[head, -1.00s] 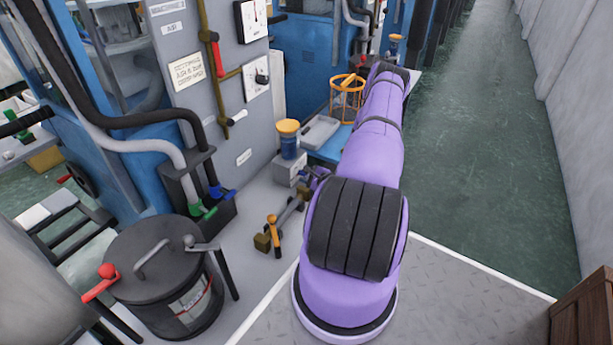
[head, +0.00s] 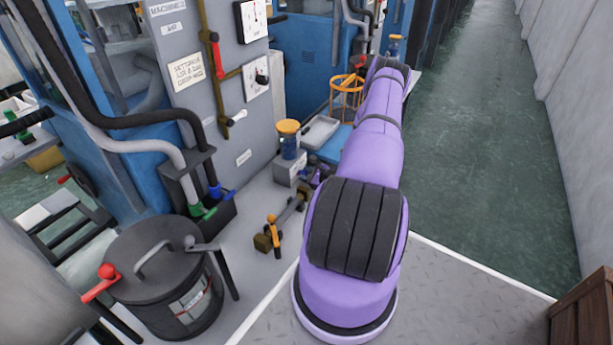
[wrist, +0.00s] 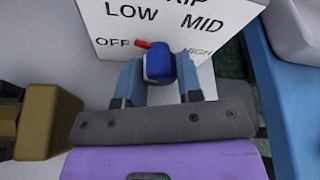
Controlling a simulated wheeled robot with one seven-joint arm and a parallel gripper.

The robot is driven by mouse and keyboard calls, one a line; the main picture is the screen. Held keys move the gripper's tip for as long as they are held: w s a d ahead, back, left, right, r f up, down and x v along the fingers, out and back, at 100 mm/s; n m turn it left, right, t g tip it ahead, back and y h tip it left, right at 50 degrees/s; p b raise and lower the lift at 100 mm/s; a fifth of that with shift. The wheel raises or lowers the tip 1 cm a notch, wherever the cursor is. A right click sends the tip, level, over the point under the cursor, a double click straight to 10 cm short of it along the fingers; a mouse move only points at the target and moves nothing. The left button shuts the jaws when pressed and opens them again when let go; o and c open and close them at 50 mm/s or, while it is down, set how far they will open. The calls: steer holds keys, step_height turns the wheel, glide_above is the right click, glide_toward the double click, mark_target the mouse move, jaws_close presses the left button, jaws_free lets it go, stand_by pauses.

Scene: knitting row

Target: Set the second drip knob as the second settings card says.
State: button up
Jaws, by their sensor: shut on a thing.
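The drip knob (wrist: 159,66) is blue with a red pointer, on a white plate (wrist: 120,55) marked OFF, LOW, MID and HIGH in the wrist view. The pointer (wrist: 143,44) is turned left, towards OFF. My gripper (wrist: 159,80) is shut on the knob, one finger on each side. In the head view a grey box (head: 290,170) carries a blue jar with a yellow cap (head: 288,127); my arm hides most of my gripper there. A settings card (head: 187,70) hangs on the grey cabinet panel; its words are too blurred to read surely.
A brass valve with an orange handle (head: 273,232) stands close left of my arm. A black lidded drum (head: 165,275) is at the lower left. An orange wire basket (head: 346,98) and a grey tray (head: 321,131) lie beyond. The aisle (head: 480,170) at right is clear.

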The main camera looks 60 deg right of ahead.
steer(key=m+y, duration=0.2)
steer(key=m, duration=0.1)
steer(key=shift+d+m+y, duration=0.1)
steer(key=shift+m+y, duration=0.2)
steer(key=shift+m, duration=0.1)
steer(key=m+y, duration=0.2)
steer(key=m, duration=0.2)
steer(key=shift+d, duration=0.1)
steer(key=shift+y, duration=0.3)
stand_by(0.3)
steer(key=o, duration=0.6)
steer(key=shift+o, duration=0.2)
steer(key=v, duration=1)
steer(key=shift+s+d, duration=0.1)
steer(key=shift+s, duration=0.3)
